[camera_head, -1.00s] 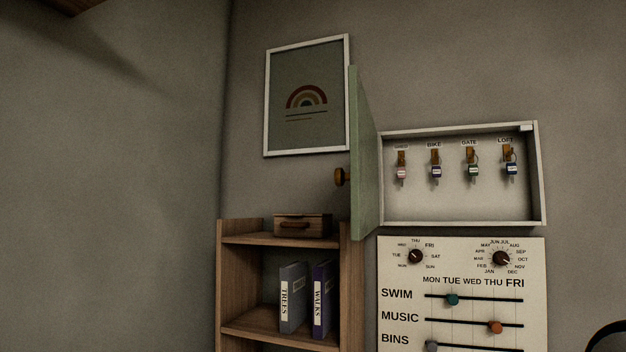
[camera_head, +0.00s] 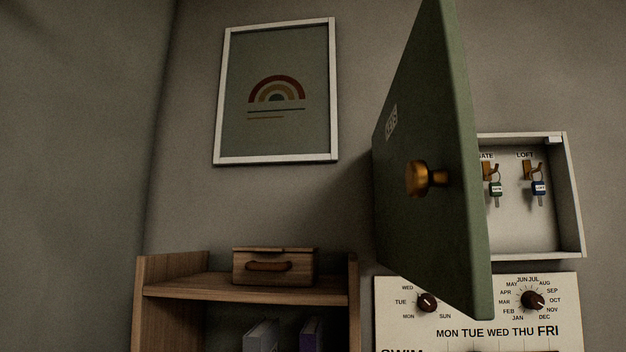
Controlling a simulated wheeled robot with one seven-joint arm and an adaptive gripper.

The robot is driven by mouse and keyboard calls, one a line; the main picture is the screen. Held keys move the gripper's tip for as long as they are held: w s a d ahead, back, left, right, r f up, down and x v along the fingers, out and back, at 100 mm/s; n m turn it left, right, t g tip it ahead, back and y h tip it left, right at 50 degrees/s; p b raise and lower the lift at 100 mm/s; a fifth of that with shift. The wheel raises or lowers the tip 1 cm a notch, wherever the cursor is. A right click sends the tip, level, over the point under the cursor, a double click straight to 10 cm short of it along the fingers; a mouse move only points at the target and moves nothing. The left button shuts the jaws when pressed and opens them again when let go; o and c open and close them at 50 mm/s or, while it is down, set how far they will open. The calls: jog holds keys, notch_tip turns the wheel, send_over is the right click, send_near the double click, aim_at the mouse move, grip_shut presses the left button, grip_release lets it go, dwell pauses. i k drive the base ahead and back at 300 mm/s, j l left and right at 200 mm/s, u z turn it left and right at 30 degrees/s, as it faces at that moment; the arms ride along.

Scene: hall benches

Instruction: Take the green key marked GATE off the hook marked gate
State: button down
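The cabinet's green door (camera_head: 440,240) stands open toward me, with a brass knob (camera_head: 424,179) and a small label. The door hides the left part of the cabinet. My gripper is not in view.
A planner board (camera_head: 395,318) with dials is on the wall below the cabinet. A wooden shelf (camera_head: 240,291) with a small wooden box (camera_head: 275,267) stands to the left, under a framed rainbow picture (camera_head: 276,92). The open door juts into the space before the cabinet.

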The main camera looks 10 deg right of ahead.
aim_at(495, 189)
jog(key=z, duration=0.75)
jog(key=i+l+u, duration=0.25)
jog(key=k+l, duration=0.05)
jog(key=k, duration=0.05)
